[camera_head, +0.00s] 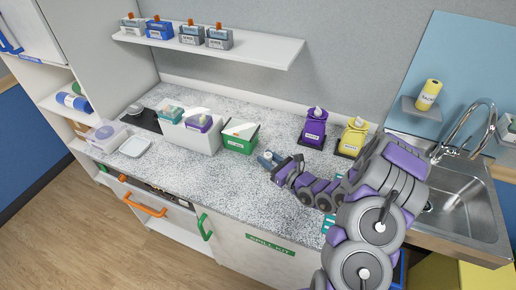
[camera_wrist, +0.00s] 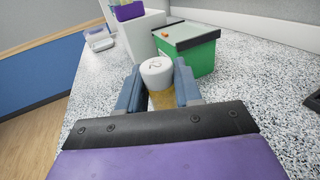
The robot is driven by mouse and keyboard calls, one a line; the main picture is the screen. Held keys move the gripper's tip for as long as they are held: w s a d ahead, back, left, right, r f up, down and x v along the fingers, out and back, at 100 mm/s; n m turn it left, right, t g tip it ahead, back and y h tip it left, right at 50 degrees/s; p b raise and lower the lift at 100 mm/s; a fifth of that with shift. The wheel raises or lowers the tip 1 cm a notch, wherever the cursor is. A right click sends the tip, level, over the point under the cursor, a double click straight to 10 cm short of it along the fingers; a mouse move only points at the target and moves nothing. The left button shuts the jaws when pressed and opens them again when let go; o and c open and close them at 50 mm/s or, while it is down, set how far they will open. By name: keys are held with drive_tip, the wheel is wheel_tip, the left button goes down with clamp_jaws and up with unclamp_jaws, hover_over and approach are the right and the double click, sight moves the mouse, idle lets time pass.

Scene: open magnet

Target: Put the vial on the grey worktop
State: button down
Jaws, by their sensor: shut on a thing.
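The vial (camera_wrist: 157,72) has a round white cap with a small mark and a yellowish body below it. In the wrist view it stands between the two blue fingers of my gripper (camera_wrist: 159,88), which are shut on it. In the head view my gripper (camera_head: 269,160) is low over the grey speckled worktop (camera_head: 239,181), just right of the green box. The vial shows only as a small pale spot between the fingers there. I cannot tell whether its base touches the worktop (camera_wrist: 235,110), because my gripper hides it.
A green box (camera_head: 240,138) with a grey lid stands close beyond my gripper, with a white bin (camera_head: 190,137) to its left. Purple (camera_head: 314,128) and yellow (camera_head: 353,138) dispensers stand at the back right. A sink (camera_head: 462,205) is at the right. The worktop's front middle is clear.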

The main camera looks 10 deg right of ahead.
drive_tip(key=w, duration=0.6)
drive_tip(key=w+b, duration=0.1)
drive_tip(key=w, duration=0.2)
drive_tip(key=shift+w+d+f, duration=0.1)
drive_tip(key=shift+f, duration=0.25)
drive_tip(key=shift+f+b, duration=0.35)
drive_tip(key=shift+f, duration=1.4)
drive_tip(key=c, duration=0.8)
unclamp_jaws()
drive_tip(key=shift+o, duration=0.2)
